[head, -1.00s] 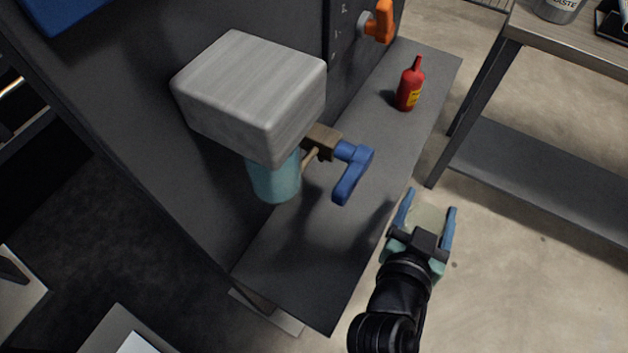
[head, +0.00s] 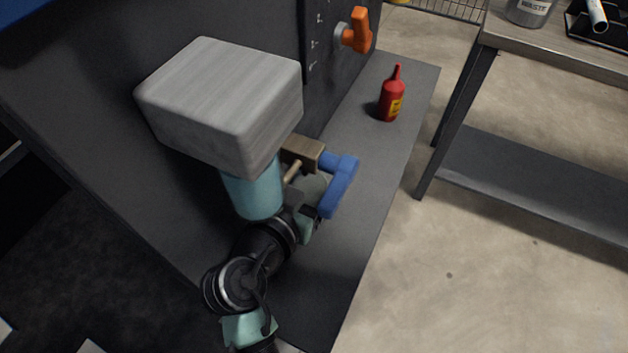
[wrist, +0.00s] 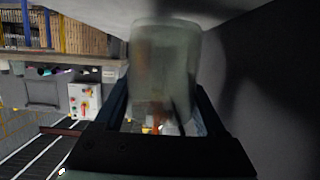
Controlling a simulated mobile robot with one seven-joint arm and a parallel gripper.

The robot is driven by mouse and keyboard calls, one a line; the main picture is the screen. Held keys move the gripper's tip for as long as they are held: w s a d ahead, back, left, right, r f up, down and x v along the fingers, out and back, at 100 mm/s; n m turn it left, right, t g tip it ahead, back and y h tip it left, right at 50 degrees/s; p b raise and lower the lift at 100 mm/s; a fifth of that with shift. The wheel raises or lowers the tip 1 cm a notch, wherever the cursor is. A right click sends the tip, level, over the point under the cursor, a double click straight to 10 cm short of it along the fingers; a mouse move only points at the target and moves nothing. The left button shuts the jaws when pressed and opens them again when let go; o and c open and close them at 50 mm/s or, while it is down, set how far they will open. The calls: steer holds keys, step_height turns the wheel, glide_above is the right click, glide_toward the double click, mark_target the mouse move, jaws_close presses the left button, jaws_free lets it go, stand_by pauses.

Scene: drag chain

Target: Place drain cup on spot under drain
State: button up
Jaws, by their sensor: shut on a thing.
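The drain is a brown valve (head: 302,150) with a blue handle (head: 342,182) and a short tan spout (head: 292,172). It sits below a grey block and beside a teal cylinder. My gripper (head: 312,198) is under the valve, partly hidden by the handle, and is shut on the drain cup. The drain cup (head: 312,186) shows as a small grey-green patch in the head view. In the wrist view the cup (wrist: 165,65) is pale, translucent and upright between the fingers. The spot under the drain cannot be made out, and whether the cup touches the shelf is unclear.
A grey block (head: 220,100) and a teal cylinder (head: 255,188) overhang my arm closely. A red bottle (head: 391,98) stands farther back on the dark shelf (head: 385,165). An orange handle (head: 358,32) sticks out behind. A table (head: 570,52) stands at the right.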

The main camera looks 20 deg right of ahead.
steer(key=shift+w+a+f, duration=0.15)
steer(key=shift+f, duration=0.55)
steer(key=shift+f+b, duration=0.2)
steer(key=shift+b, duration=0.2)
steer(key=o, duration=1.4)
steer(key=shift+o, duration=0.2)
steer(key=shift+r, duration=0.1)
steer(key=shift+r+p, duration=0.2)
steer(key=shift+p, duration=0.1)
steer(key=v, duration=0.7)
steer(key=shift+a+p, duration=0.2)
steer(key=shift+p, duration=0.2)
